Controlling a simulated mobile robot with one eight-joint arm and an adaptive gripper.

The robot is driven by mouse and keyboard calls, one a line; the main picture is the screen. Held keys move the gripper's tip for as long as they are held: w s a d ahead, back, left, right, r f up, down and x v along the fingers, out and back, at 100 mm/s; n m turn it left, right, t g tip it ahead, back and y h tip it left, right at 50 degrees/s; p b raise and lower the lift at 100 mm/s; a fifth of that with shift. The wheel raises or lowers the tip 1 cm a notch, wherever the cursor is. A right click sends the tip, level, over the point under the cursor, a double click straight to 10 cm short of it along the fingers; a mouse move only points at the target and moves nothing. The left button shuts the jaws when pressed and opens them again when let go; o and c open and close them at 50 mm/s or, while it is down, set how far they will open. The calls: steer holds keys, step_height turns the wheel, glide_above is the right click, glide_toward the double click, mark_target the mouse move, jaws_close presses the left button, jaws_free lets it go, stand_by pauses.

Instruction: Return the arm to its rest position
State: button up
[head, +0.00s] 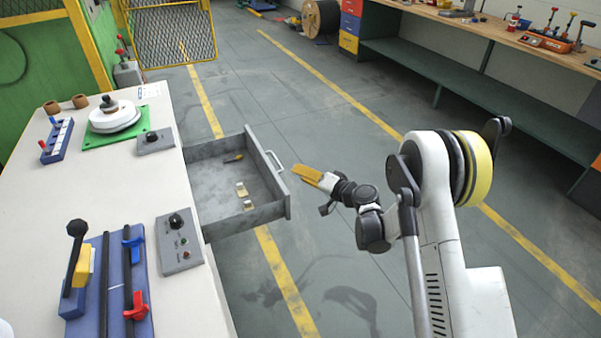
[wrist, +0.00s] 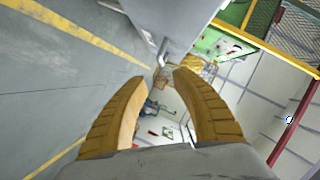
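My gripper (head: 306,175) has yellow fingers and hangs in the air in the head view, just right of the front of an open grey drawer (head: 288,205). In the wrist view my gripper (wrist: 163,77) shows its two curved fingers apart, with nothing held between them. My white and dark grey arm (head: 430,230) is bent and extends from the lower right toward the drawer. The drawer's metal handle (head: 273,160) appears close to the fingertips in the picture; I see no contact.
The drawer juts from the white workbench (head: 115,190) and holds small brass-coloured pieces (head: 242,189) and a dark item. A blue lever fixture (head: 110,285) and a grey control box (head: 180,243) stand on the bench. A long workbench (head: 480,28) stands back right. The floor between is clear.

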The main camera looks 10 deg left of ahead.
steer(key=s+d+r+n+g+h, duration=0.1)
steer(key=s+d+r+h, duration=0.2)
steer(key=s+d+r, duration=0.45)
steer(key=s+d+r+h, duration=0.2)
steer(key=s+d+r, duration=0.25)
steer(key=r, duration=0.65)
steer(key=s+d+h, duration=0.2)
steer(key=s+d, duration=0.3)
steer(key=s, duration=0.4)
steer(key=s+d+g+h, duration=0.1)
steer(key=s+d+h, duration=0.1)
steer(key=s+d, duration=0.3)
steer(key=s+d+h, duration=0.3)
steer(key=s+d, duration=0.2)
steer(key=s, duration=0.7)
steer(key=shift+s, duration=0.3)
